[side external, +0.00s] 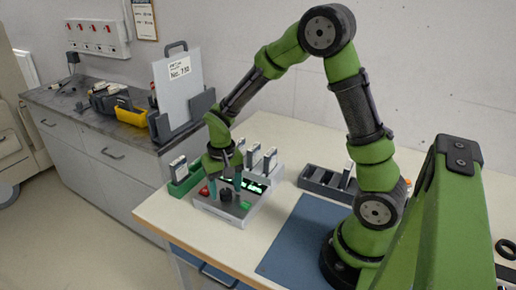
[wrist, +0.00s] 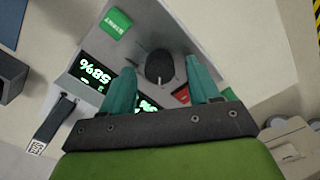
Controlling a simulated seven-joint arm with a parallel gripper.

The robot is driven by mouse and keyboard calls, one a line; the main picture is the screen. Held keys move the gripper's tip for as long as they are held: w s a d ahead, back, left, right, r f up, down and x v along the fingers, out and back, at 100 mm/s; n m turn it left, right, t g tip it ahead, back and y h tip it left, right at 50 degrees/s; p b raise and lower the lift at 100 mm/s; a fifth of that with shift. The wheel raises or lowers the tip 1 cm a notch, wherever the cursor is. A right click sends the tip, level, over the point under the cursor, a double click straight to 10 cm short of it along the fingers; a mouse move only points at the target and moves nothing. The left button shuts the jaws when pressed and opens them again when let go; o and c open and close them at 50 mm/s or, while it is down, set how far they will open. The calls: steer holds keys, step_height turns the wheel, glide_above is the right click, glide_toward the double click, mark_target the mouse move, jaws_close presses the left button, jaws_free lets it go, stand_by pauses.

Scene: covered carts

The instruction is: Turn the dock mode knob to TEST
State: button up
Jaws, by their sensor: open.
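The dock (side external: 240,207) is a grey box on the light table, with a lit green display, a red button and a green button. Its black mode knob (wrist: 160,67) shows in the wrist view with a pale pointer line, between and just beyond my fingertips. The knob also shows in the side view (side external: 226,194), low on the dock's face. My gripper (side external: 226,188) is open above the dock, its teal fingers on either side of the knob. I cannot tell whether they touch it. The knob's position labels are not readable.
A green holder (side external: 184,186) with a cartridge stands left of the dock. Several upright cartridges stand behind it. A dark tray (side external: 325,184) is to the right, and a blue mat (side external: 300,240) lies in front. A side counter (side external: 90,130) holds a yellow bin and a sign.

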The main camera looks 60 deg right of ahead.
steer(key=c, duration=1)
steer(key=shift+c, duration=0.2)
steer(key=shift+n, duration=0.4)
steer(key=n, duration=0.3)
steer(key=shift+n, duration=2.5)
steer(key=o, duration=1)
steer(key=shift+o, duration=0.2)
